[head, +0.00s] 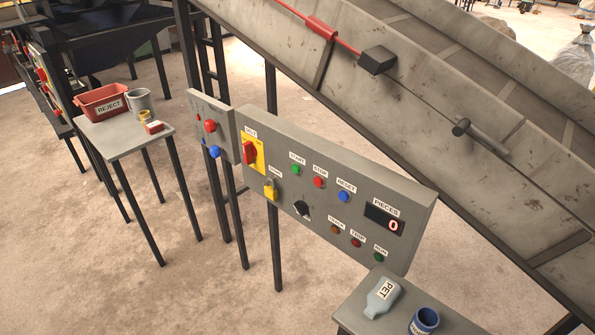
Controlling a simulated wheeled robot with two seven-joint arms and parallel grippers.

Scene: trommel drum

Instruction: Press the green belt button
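The green belt button (296,170) sits under the START label near the top of the grey control panel (330,240). To its right are a red STOP button (319,182) and a blue RESET button (344,196). To its left is a red rotary switch (249,152) on a yellow plate. The display (385,219) reads 0 under the PIECES label. A separate green lamp or button (379,257) is at the lower right. Neither of my grippers is in the head view.
The inclined conveyor (440,130) runs behind the panel. A small table (122,140) at left holds a red REJECT bin (101,103) and a grey cup (139,101). A table at lower right holds a PET bottle (382,297) and a blue container (423,321). Floor in front is clear.

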